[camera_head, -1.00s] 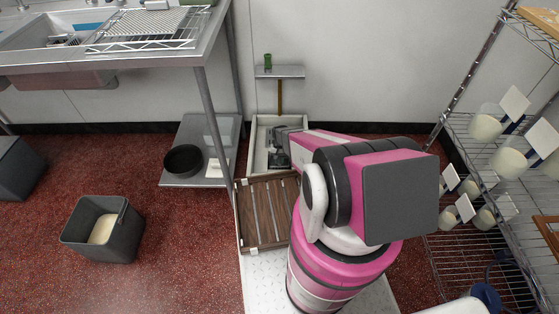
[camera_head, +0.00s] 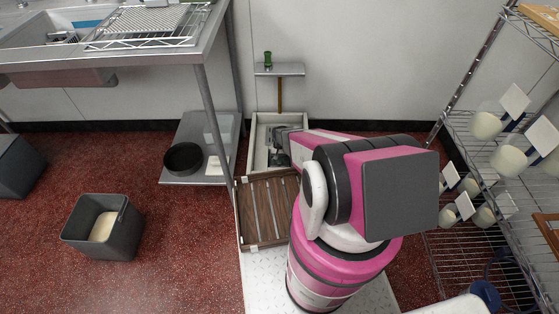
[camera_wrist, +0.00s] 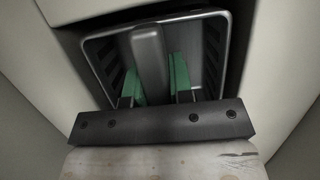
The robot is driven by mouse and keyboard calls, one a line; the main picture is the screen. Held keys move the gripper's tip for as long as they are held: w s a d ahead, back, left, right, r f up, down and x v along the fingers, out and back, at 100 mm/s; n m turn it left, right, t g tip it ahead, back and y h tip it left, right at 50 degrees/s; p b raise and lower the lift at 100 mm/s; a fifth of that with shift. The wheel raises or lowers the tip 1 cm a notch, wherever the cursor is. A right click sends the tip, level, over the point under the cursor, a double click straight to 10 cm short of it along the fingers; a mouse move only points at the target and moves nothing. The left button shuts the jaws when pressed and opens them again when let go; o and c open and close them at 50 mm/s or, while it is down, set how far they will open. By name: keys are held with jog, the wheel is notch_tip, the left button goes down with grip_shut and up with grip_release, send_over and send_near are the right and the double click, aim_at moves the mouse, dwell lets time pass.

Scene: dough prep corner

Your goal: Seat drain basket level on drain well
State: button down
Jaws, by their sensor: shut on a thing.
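The drain basket (camera_wrist: 213,52) is a grey, square, slotted box with a rim and a raised bar handle (camera_wrist: 149,60). My gripper (camera_wrist: 157,78) has its green fingers on both sides of this handle and is shut on it. In the wrist view, pale walls surround the basket, which looks turned relative to them. I cannot tell if it is level or touching the drain well below. In the head view, the pale, box-shaped drain well (camera_head: 261,137) is by the back wall, with my gripper (camera_head: 279,153) reaching into it. The well's floor is mostly hidden.
A brown slatted grate (camera_head: 264,212) lies just in front of the well. A low shelf with a black pan (camera_head: 183,159) stands at left, a wire rack (camera_head: 470,210) at right. A small wall shelf (camera_head: 279,70) with a green cup (camera_head: 267,59) is above.

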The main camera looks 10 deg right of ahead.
jog(key=shift+f, duration=1.1)
jog(key=c, duration=0.9)
grip_release()
jog(key=shift+v, duration=3.95)
jog(key=shift+r, duration=0.1)
jog(key=s+r+t, duration=0.1)
jog(key=s+r, duration=0.5)
jog(key=r, duration=0.7)
jog(key=s+r+n+t, duration=0.1)
jog(key=s+r, duration=0.5)
jog(key=r, duration=0.8)
jog(key=s+r+n+t, duration=0.1)
jog(key=s+r, duration=0.5)
jog(key=r, duration=0.8)
jog(key=shift+s+a+r+h, duration=0.1)
jog(key=shift+s+a+h, duration=0.05)
jog(key=shift+s+h, duration=0.2)
